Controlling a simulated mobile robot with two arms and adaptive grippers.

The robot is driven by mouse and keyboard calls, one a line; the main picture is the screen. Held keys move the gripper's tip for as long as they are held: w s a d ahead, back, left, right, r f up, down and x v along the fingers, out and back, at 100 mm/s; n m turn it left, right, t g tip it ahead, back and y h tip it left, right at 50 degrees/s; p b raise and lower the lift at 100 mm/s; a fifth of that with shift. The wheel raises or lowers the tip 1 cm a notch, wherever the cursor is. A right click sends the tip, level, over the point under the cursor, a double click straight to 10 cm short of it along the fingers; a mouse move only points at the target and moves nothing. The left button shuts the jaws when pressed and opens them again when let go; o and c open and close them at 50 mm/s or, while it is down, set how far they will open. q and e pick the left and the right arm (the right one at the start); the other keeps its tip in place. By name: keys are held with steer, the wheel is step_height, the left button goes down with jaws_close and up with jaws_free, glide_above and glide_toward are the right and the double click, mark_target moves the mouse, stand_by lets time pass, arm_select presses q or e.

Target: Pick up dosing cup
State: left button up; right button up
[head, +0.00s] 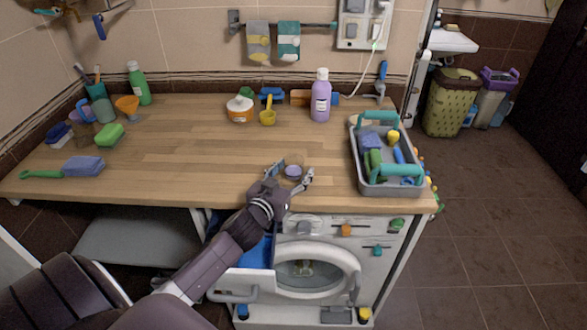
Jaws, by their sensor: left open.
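Whether either finger touches the cup cannot be told at this size. The near side of the cup is partly hidden by the gripper. My right gripper is not in view.
A grey caddy (356,160) with teal handles stands to the right. A purple bottle (321,100), a yellow scoop (268,112) and a white-orange tub (240,108) stand behind. Sponges and brushes lie at the left. The worktop's middle is clear.

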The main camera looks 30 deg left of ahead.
arm_select(q)
steer(key=c, duration=1.3)
steer(key=shift+r, duration=0.1)
steer(key=shift+r+p, duration=0.6)
steer(key=shift+r, duration=9.3)
